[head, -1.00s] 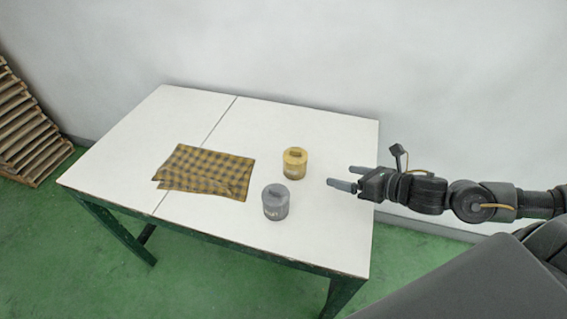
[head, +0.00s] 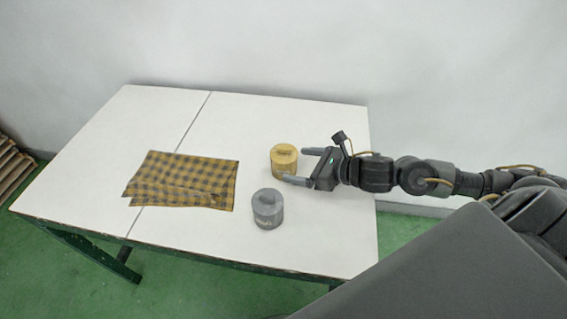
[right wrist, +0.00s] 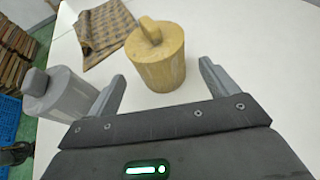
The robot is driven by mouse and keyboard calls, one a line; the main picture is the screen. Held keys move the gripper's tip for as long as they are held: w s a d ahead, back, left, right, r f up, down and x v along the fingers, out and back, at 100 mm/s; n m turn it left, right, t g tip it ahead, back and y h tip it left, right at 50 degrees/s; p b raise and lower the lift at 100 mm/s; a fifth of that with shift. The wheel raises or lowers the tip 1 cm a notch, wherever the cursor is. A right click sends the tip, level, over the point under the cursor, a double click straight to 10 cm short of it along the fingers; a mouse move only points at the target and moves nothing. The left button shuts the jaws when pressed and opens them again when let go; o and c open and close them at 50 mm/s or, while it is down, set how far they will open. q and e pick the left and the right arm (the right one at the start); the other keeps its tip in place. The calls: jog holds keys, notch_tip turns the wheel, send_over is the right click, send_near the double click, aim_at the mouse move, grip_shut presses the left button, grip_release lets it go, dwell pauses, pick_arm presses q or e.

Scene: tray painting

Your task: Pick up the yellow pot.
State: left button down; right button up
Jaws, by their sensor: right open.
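The yellow pot (head: 284,160) stands upright on the white table, with a knob on its lid. In the right wrist view the yellow pot (right wrist: 157,58) is just ahead of the fingertips, between their lines. My right gripper (head: 301,166) is open and empty, close to the right side of the yellow pot, with its fingers pointing left. In the right wrist view the open fingers of my right gripper (right wrist: 163,82) show on either side, with a gap between them. My left gripper is not in view.
A grey pot (head: 267,209) stands in front of the yellow pot, near the lower finger; it also shows at left in the right wrist view (right wrist: 58,95). A checkered cloth (head: 183,180) lies left on the white table (head: 240,120). The table's back is clear.

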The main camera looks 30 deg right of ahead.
jog(key=shift+p+x, duration=0.75)
jog(key=shift+x, duration=2)
jog(key=shift+c, duration=0.5)
jog(key=c, duration=1.2)
